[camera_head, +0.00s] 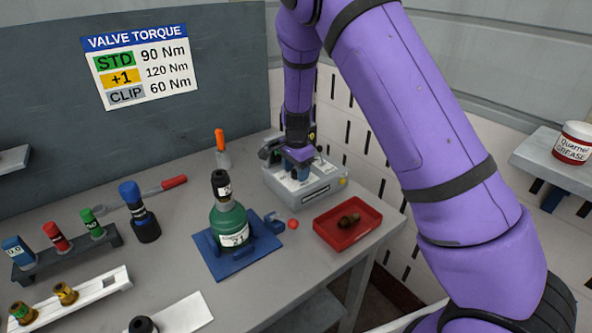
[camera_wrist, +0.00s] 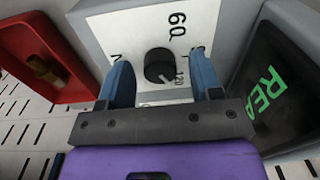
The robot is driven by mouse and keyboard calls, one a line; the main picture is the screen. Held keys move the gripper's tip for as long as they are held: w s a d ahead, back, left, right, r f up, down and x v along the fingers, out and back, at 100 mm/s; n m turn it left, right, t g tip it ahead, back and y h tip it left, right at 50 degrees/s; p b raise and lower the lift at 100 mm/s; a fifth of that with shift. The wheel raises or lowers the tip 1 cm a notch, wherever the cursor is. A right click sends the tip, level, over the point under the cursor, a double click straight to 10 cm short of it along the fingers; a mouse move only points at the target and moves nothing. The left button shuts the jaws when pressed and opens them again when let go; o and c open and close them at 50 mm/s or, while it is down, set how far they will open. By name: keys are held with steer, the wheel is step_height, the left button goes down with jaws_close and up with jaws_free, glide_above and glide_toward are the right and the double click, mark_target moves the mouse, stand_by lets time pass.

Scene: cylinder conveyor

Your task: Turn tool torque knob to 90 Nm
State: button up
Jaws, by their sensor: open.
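The black torque knob (camera_wrist: 159,66) sits on a pale panel on the grey tool box (camera_head: 312,187). In the wrist view the panel shows a "60" mark above the knob and "120" to its lower right. A pale pointer line on the knob slants down and right, roughly toward the "120" side; its exact setting is hard to read. My gripper (camera_wrist: 160,60) is open, one blue finger on each side of the knob, with gaps showing. In the head view my gripper (camera_head: 298,155) is over the box and hides the knob. The sign (camera_head: 138,60) lists STD 90 Nm.
A dark display (camera_wrist: 270,85) with green letters is right of the knob panel. A red tray (camera_head: 330,238) with a brass part stands beside the box. A green cylinder (camera_head: 231,228) sits in a blue holder. Racks and sockets fill the left of the bench.

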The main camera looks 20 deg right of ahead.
steer(key=shift+f, duration=0.1)
steer(key=c, duration=0.9)
steer(key=shift+n, duration=0.3)
steer(key=n, duration=0.5)
steer(key=shift+n, duration=0.4)
steer(key=n, duration=0.5)
steer(key=shift+n, duration=0.3)
steer(key=o, duration=0.9)
